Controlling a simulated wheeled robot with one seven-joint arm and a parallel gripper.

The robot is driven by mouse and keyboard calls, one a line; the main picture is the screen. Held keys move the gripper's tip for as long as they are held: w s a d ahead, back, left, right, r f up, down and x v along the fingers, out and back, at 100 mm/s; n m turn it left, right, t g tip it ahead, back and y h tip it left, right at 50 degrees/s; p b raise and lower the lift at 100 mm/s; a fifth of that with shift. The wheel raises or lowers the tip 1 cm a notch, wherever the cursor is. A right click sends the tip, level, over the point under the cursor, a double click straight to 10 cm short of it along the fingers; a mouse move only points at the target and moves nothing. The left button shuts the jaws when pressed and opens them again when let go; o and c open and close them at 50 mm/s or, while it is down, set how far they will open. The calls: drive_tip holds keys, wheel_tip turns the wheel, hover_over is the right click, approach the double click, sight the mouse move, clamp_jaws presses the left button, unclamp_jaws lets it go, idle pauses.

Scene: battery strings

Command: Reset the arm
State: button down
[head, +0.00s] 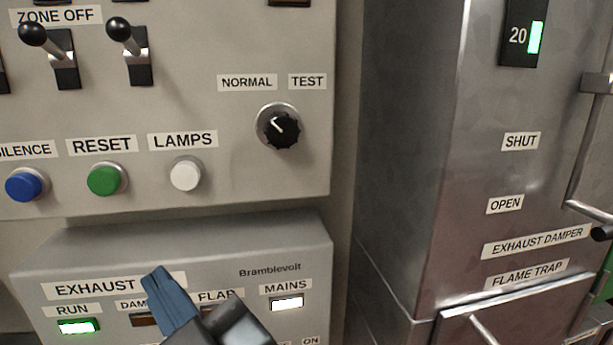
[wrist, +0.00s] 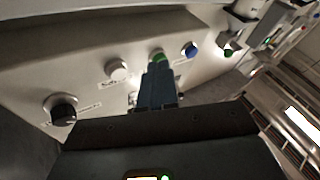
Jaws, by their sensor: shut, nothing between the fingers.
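My gripper (head: 163,290) shows at the bottom of the head view, in front of the exhaust box and below the button row. Its blue fingers are shut with nothing between them. In the wrist view my gripper (wrist: 157,70) points toward the panel, and its tips overlap the lower part of the green button. The green RESET button (head: 107,179) sits between the blue SILENCE button (head: 26,185) and the white LAMPS button (head: 186,174). The green button also shows in the wrist view (wrist: 158,55). I cannot tell contact there, but the head view shows the gripper apart from it.
A black NORMAL/TEST knob (head: 281,128) is right of the buttons, and two toggle levers (head: 122,32) stick out above. The exhaust box (head: 215,248) juts out below, its RUN (head: 78,326) and MAINS (head: 287,303) lamps lit. A metal cabinet (head: 410,150) stands at right.

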drive_tip(key=s+d+f+m+t+h, duration=0.1)
drive_tip(key=s+d+f+m+h, duration=0.35)
drive_tip(key=d+f, duration=0.55)
drive_tip(key=s+d+f+m+t+h, duration=0.25)
drive_tip(key=d+f+m+h, duration=0.35)
drive_tip(key=d, duration=0.6)
drive_tip(key=s+d+f+m+g+h, duration=0.1)
drive_tip(key=s+d+h, duration=0.1)
drive_tip(key=s+d, duration=0.4)
drive_tip(key=s+d+f+m+g+h, duration=0.1)
drive_tip(key=s+d, duration=0.6)
drive_tip(key=s, duration=0.8)
drive_tip(key=shift+f+m+h, duration=0.55)
drive_tip(key=shift+f+h, duration=0.25)
drive_tip(key=shift+h, duration=0.15)
drive_tip(key=shift+g, duration=0.25)
